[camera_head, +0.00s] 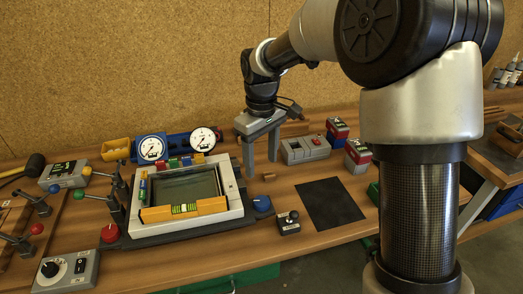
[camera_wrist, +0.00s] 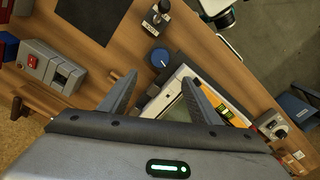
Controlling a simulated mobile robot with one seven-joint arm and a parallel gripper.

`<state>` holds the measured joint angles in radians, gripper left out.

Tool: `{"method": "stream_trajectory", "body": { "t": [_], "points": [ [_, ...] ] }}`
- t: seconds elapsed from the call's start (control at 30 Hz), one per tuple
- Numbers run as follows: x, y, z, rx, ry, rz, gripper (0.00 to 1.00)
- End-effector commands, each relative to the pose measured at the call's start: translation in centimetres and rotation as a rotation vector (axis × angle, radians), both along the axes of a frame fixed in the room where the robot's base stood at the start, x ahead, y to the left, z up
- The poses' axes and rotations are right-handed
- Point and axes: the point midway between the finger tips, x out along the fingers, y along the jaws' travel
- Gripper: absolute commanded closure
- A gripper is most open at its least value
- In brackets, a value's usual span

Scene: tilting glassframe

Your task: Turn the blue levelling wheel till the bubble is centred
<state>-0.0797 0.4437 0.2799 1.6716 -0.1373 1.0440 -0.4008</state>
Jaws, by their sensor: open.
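The blue levelling wheel (camera_head: 262,204) sits at the right front corner of the tilting glass frame (camera_head: 228,190). It also shows in the wrist view (camera_wrist: 160,58), beyond and between my fingertips. An orange spirit level (camera_head: 184,209) with a yellow-green vial lies along the frame's front edge; the bubble is too small to place. A red wheel (camera_head: 110,233) is at the left front corner. My gripper (camera_head: 262,160) is open and empty, pointing down above the table behind the blue wheel, apart from it. In the wrist view my gripper (camera_wrist: 158,82) has its fingers wide apart.
A small joystick box (camera_head: 288,222) stands just right of the blue wheel. A dark mat (camera_head: 329,202) lies farther right. A grey box with a red button (camera_head: 305,149) stands behind. Two gauges (camera_head: 151,148) stand at the back left. A control box (camera_head: 66,270) is at the front left.

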Motion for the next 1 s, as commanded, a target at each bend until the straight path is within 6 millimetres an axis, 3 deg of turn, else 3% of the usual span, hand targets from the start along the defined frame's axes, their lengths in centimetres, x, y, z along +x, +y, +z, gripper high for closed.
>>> {"method": "stream_trajectory", "body": {
  "t": [0.2,0.77,0.87,1.0],
  "points": [
    [0.1,0.0,2.4,0.000,-0.001,0.000,0.43],
    [-0.2,-0.3,3.2,-0.002,-0.006,-0.008,0.43],
    [-1.2,-1.4,5.2,-0.008,-0.039,-0.047,0.43],
    [-4.6,-4.7,9.9,-0.014,-0.126,-0.173,0.43]
  ]
}}
